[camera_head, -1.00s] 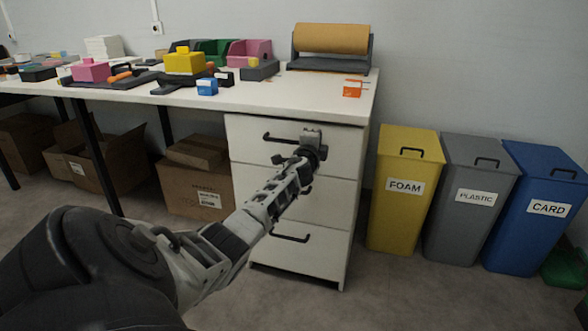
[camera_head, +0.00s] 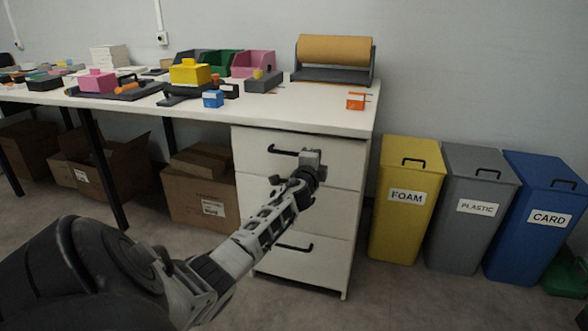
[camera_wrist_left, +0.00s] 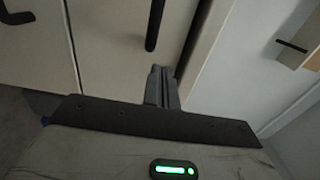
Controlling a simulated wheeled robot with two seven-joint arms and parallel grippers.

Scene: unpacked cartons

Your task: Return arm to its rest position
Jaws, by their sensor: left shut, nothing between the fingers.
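My left arm reaches in from the lower left of the head view. Its gripper (camera_head: 312,158) is in front of the white drawer unit (camera_head: 342,200), near the top and middle drawers. In the left wrist view the gripper's fingers (camera_wrist_left: 161,86) are together and empty, with drawer fronts and a dark handle (camera_wrist_left: 154,25) beyond them. I cannot tell whether the fingers touch the drawer front. All the drawers look closed. My right gripper is not in view.
The white table (camera_head: 330,116) above holds blocks, bins and a brown roll (camera_head: 335,50). Yellow (camera_head: 405,225), grey (camera_head: 462,235) and blue (camera_head: 530,245) waste bins stand to the right. Cardboard boxes (camera_head: 195,200) sit under the table. Some floor in front of the bins is clear.

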